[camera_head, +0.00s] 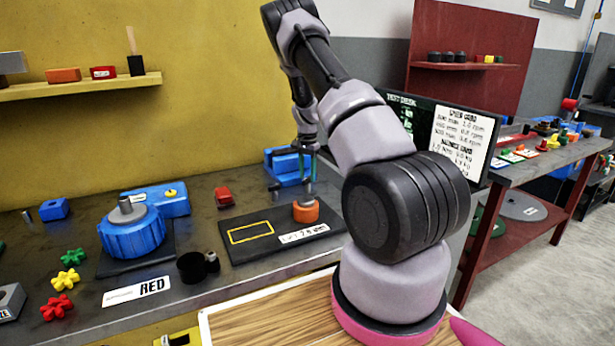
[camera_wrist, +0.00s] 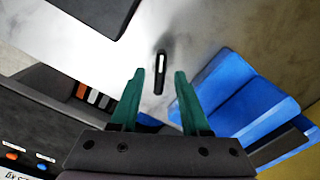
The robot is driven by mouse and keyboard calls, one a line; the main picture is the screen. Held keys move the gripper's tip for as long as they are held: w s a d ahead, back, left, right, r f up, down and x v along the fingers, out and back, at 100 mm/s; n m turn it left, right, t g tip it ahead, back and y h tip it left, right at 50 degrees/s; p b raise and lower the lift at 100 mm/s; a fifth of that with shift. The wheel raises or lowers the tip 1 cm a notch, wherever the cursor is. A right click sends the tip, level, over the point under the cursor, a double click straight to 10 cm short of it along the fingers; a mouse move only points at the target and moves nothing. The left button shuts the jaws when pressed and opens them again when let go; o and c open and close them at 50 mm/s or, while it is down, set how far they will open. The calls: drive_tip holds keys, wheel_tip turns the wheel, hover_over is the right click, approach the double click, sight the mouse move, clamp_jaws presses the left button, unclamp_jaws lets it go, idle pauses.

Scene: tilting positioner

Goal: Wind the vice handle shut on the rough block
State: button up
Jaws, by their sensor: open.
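The blue vice (camera_head: 284,166) stands at the back of the grey bench, partly behind my gripper. In the wrist view its blue body (camera_wrist: 232,92) fills the right side. A short black upright peg with a pale highlight, which looks like the vice handle's grip (camera_wrist: 160,76), shows between my fingertips in the picture. I cannot tell if it is at fingertip depth. My gripper (camera_wrist: 159,76) has two green fingers, spread apart and empty. It also shows in the head view (camera_head: 308,167), pointing down beside the vice. I cannot make out the rough block.
A black mat (camera_head: 262,247) with an orange round piece (camera_head: 306,211) lies in front of the vice. A blue turntable (camera_head: 132,233) stands further left. A dark screen (camera_head: 408,117) is behind my arm.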

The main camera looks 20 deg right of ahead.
drive_tip(key=shift+f, duration=0.45)
clamp_jaws()
drive_tip(key=shift+m, duration=0.3)
unclamp_jaws()
wheel_tip(320, 180, up, 11)
idle(0.4)
